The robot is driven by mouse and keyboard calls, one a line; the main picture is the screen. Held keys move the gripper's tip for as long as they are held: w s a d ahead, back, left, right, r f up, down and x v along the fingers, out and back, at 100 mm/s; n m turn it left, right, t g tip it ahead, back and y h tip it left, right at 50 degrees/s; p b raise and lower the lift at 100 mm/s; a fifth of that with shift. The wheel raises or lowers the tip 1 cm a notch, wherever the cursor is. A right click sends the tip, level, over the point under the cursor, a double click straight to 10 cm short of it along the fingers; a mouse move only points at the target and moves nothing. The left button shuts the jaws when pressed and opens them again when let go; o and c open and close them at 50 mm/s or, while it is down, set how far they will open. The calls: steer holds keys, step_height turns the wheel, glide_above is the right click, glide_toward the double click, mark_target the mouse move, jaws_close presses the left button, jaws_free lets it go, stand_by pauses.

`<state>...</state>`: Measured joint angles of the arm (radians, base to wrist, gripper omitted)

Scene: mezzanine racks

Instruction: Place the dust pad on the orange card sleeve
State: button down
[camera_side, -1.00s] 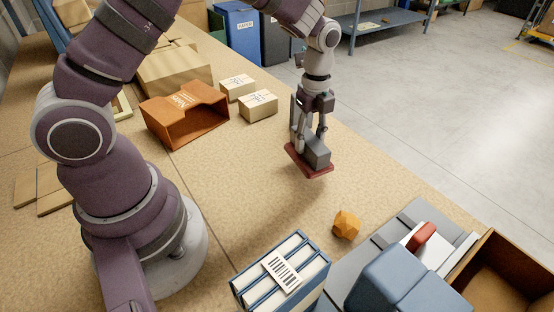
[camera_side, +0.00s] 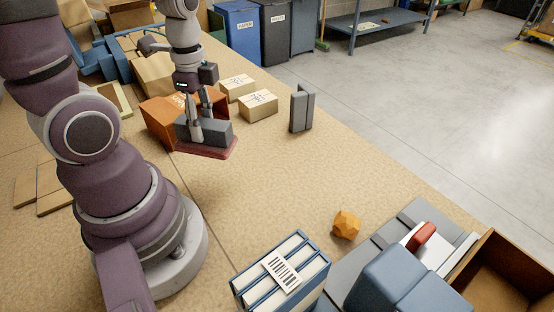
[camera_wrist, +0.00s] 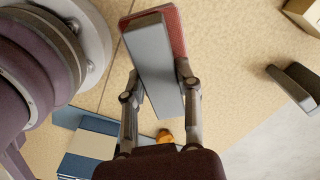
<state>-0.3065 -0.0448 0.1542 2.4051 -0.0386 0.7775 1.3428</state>
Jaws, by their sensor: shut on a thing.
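The dust pad (camera_side: 222,152) is a dark red slab with a grey block on top. My gripper (camera_side: 205,128) is shut on the grey block and holds the pad roughly level above the table; its exact height is hard to tell. The wrist view shows the pad (camera_wrist: 178,30) with its grey block (camera_wrist: 153,60) between the fingers of my gripper (camera_wrist: 160,88). The sleeve is not seen in the wrist view.
Two cream boxes (camera_side: 258,105) and a grey upright bookend-like piece (camera_side: 301,110) stand right of the sleeve. Cardboard boxes (camera_side: 152,75) lie behind it. An orange faceted lump (camera_side: 346,224) and blue binders (camera_side: 282,272) are nearer. The mid-table is clear.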

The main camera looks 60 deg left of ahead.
steer(key=s+a+r+n, duration=0.3)
steer(key=s+a+n, duration=0.25)
steer(key=n, duration=0.35)
steer(key=shift+n, duration=0.4)
steer(key=w+a, duration=0.2)
steer(key=a, duration=0.2)
steer(key=w+a, duration=0.3)
steer(key=a, duration=0.1)
steer(key=w+a+f, duration=0.1)
steer(key=w+a, duration=0.1)
steer(key=a, duration=0.2)
steer(key=shift+w+a, duration=0.15)
steer(key=shift+w, duration=0.25)
steer(key=shift+w+a+f, duration=0.1)
steer(key=shift+a+f, duration=0.05)
steer(key=shift+f, duration=1.6)
steer(key=shift+f, duration=0.15)
steer(key=c, duration=0.8)
jaws_free()
